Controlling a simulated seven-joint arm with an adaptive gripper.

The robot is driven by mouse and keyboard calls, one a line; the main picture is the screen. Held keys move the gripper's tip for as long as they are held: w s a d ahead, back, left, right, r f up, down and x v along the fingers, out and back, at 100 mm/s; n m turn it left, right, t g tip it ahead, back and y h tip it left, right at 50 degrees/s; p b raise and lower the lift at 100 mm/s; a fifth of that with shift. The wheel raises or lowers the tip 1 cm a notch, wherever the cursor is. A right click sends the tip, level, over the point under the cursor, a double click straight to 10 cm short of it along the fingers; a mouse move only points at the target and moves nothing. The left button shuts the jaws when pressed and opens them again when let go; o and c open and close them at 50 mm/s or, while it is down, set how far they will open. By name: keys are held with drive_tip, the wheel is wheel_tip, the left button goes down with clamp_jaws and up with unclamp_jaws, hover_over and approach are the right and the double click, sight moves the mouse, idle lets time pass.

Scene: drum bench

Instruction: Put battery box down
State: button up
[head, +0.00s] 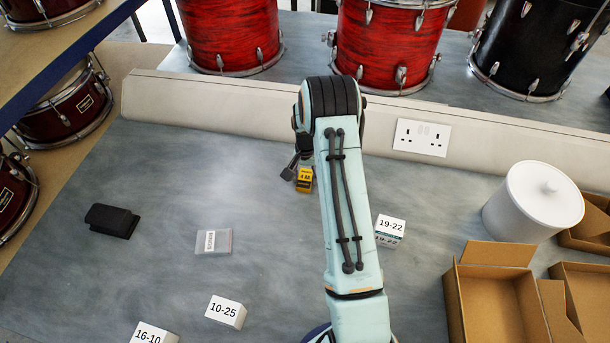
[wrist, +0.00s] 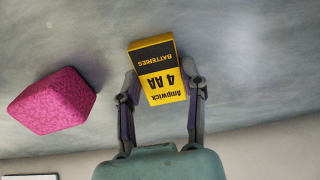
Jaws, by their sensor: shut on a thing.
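The battery box (head: 304,180) is a small yellow and black carton marked "4 AA". It is near the back of the grey bench, just left of my arm in the head view. In the wrist view the battery box (wrist: 155,58) shows its "Ampwick" and "BATTERIES" print upside down. My gripper (wrist: 160,84) is shut on it, one finger on each side of its yellow end. In the head view my gripper (head: 297,172) is partly hidden by my arm. I cannot tell whether the box touches the bench.
A pink block (wrist: 53,101) lies beside the box in the wrist view. Labelled boxes "19-22" (head: 389,230) and "10-25" (head: 225,311), a clear case (head: 213,242), a black case (head: 112,220), a white canister (head: 535,203) and cardboard trays (head: 497,300) stand around. Bench left of the box is clear.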

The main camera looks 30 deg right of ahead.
sight(305, 179)
drive_tip(key=o, duration=1.2)
drive_tip(key=shift+f, duration=0.1)
drive_tip(key=s+a+r+n, duration=0.1)
drive_tip(key=s+a+r, duration=0.15)
drive_tip(key=r, duration=0.65)
drive_tip(key=s+a+r+n, duration=0.1)
drive_tip(key=a+r, duration=0.3)
drive_tip(key=r, duration=0.6)
drive_tip(key=s+a+r+n, duration=0.3)
drive_tip(key=s+a+r, duration=0.2)
drive_tip(key=s+a, duration=0.25)
drive_tip(key=s+a+n, duration=0.2)
drive_tip(key=s+a, duration=0.1)
drive_tip(key=s, duration=0.5)
drive_tip(key=s+a+n, duration=0.3)
drive_tip(key=s, duration=0.5)
drive_tip(key=shift+a+r+y, duration=0.25)
drive_tip(key=shift+a+y, duration=0.1)
drive_tip(key=shift+y, duration=0.05)
